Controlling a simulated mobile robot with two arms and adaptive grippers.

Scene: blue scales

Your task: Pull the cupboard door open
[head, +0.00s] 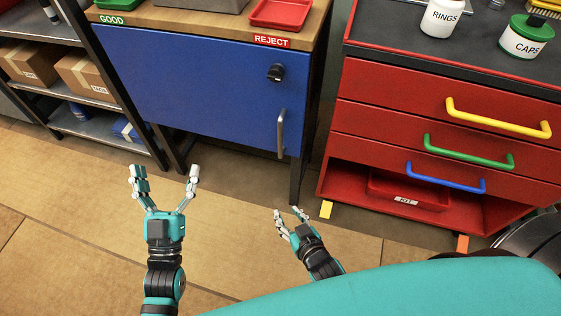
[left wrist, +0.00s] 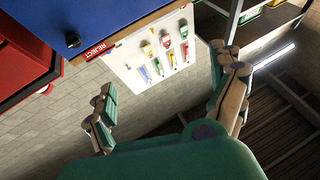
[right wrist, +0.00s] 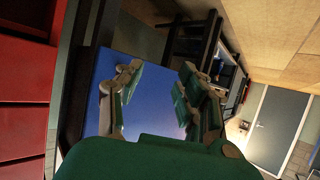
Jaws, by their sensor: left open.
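The blue cupboard door (head: 200,90) is at the back centre of the head view and looks shut. Its grey upright bar handle (head: 281,133) is near the right edge, below a black knob (head: 276,72). Blue panel shows in the left wrist view (left wrist: 115,12) and between the fingers in the right wrist view (right wrist: 155,95). My left gripper (head: 165,173) is open and empty, in front of the door's lower left. My right gripper (head: 290,213) is open and empty, below and in front of the handle, apart from it.
A red drawer cabinet (head: 440,105) with yellow, green and blue handles stands right of the cupboard; an open bay below holds a red KIT tray (head: 408,190). Shelves with cardboard boxes (head: 88,78) stand left. A red tray (head: 280,12) sits on the wooden top. The floor before the door is clear.

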